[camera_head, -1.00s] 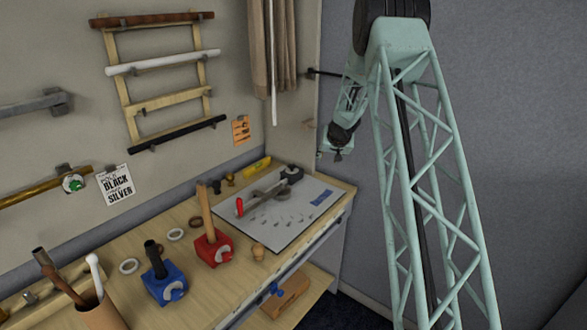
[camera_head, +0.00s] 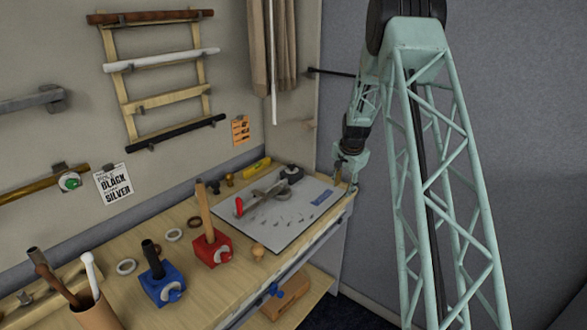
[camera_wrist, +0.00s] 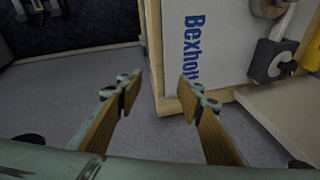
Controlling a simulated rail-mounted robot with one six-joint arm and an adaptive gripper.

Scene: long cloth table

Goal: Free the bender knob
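The bender is a grey metal tool with a red-tipped handle (camera_head: 239,207) and a dark block (camera_head: 292,172) at its far end. It lies on a white board (camera_head: 300,212) on the table. The dark block also shows at the upper right of the wrist view (camera_wrist: 268,62). I cannot tell which part is the knob; a small round wooden knob (camera_head: 258,251) sits apart, near the table's front edge. My gripper (camera_wrist: 158,92) is open and empty, its wood-padded fingers apart. In the head view my gripper (camera_head: 346,183) is at the board's right end.
A red block (camera_head: 212,250) with a wooden stick and a blue block (camera_head: 163,287) with a black grip stand left of the board. A yellow level (camera_head: 257,165) lies behind it. A wall rack hangs above. Floor (camera_wrist: 150,140) shows beneath my fingers in the wrist view.

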